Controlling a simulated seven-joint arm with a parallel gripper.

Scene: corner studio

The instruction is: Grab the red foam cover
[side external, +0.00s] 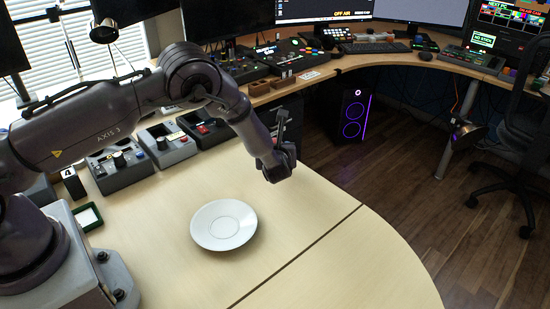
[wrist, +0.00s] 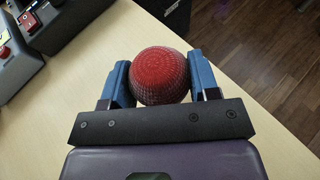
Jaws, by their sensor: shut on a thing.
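The red foam cover (wrist: 160,75), round with a textured surface, sits between the two blue fingers of my gripper (wrist: 160,88) in the wrist view. The fingers touch it on both sides, so my gripper is shut on it. In the side external view my gripper (side external: 277,168) hangs above the pale table, to the upper right of the white plate. The red foam cover cannot be made out in that view; my wrist hides it.
A white plate (side external: 223,225) lies empty on the pale table (side external: 330,250). Control boxes (side external: 168,143) with buttons line the table's back edge. A small white-topped box (side external: 88,217) stands near my base. The table's front right is clear, with its rounded edge beyond.

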